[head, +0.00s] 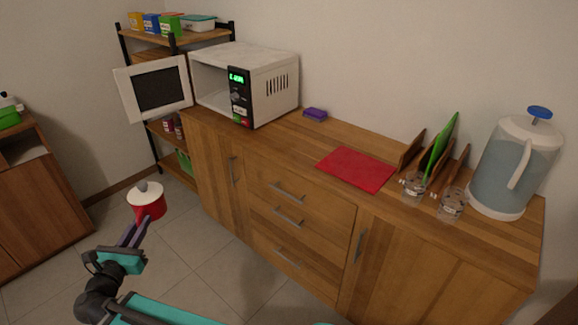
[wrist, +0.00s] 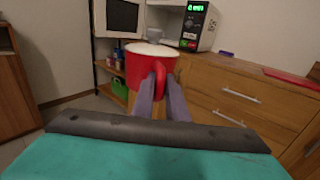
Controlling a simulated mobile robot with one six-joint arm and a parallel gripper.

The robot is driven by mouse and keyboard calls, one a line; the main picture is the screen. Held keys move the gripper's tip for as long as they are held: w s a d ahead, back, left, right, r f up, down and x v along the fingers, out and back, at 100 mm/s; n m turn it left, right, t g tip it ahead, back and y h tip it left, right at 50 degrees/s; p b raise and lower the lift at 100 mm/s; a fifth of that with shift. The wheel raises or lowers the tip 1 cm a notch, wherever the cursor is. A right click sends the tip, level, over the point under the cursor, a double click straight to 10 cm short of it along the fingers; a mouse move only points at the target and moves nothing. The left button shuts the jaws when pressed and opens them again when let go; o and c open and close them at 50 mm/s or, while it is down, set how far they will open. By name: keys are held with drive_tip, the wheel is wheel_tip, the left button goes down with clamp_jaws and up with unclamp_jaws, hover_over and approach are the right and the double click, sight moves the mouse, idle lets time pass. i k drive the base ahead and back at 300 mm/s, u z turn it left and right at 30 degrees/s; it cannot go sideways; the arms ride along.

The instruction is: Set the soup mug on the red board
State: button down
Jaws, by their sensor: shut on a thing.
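The soup mug (head: 148,205) is red with a white lid and a grey knob. In the head view it is held in the air at the lower left, over the floor and in front of the counter. My gripper (head: 137,225) is shut on it; in the wrist view the fingers (wrist: 160,90) close on the handle side of the mug (wrist: 140,70), which looks about upright. The red board (head: 356,169) lies flat on the wooden counter, well to the right of the mug. Its edge also shows in the wrist view (wrist: 289,76). Nothing lies on the board.
An open microwave (head: 270,75) stands at the counter's left, its door (head: 154,88) swung out. A purple sponge (head: 315,114) lies behind the board. Glass jars (head: 413,188), a rack with a green board (head: 440,145) and a water jug (head: 515,165) stand to its right.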

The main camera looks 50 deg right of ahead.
sight(353, 170)
drive_tip(key=k, duration=1.35)
drive_tip(key=u, duration=0.5)
drive_tip(key=i, duration=1)
